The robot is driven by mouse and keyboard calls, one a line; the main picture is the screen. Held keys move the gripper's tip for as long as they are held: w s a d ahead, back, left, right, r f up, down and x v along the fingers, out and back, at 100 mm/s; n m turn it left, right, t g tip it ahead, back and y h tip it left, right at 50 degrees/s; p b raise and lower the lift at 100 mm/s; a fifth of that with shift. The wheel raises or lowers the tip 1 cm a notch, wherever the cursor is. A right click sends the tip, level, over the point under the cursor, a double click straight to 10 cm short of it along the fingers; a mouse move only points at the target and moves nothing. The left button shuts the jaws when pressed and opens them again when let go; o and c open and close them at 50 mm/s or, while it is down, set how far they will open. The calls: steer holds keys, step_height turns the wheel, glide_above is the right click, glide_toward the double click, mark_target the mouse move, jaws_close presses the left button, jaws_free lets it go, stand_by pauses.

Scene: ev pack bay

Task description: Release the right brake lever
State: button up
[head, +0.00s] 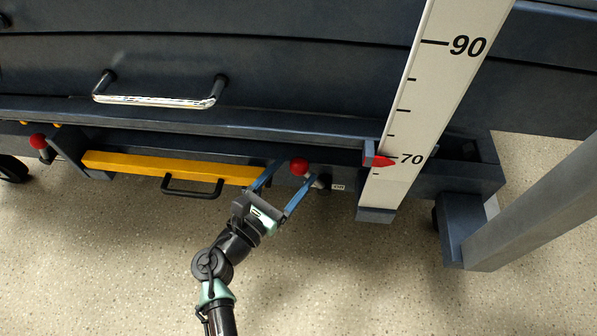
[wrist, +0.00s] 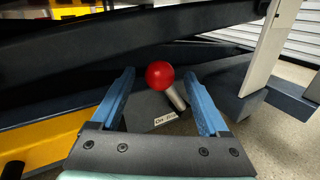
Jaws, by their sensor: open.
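The right brake lever has a red ball knob (head: 299,167) on a short grey metal stem, low on the front of the dark cart. In the wrist view the red knob (wrist: 160,74) shows between my fingertips, with its stem (wrist: 177,97) slanting down to the right. My gripper (head: 288,177) is open, its blue fingers on either side of the knob. No contact is visible, and how deep the knob sits between the fingers I cannot tell. A small white label (wrist: 166,119) beside the stem appears to begin with "On"; the rest is unclear.
A second red-knobbed lever (head: 38,141) is at the far left. A yellow drawer (head: 140,164) with a black handle (head: 193,191) is left of my gripper. A white scale post (head: 415,110) with a red pointer stands to the right. The speckled floor below is clear.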

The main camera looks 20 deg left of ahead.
steer(key=shift+b+x, duration=0.4)
steer(key=shift+x, duration=0.85)
jaws_close()
stand_by(0.5)
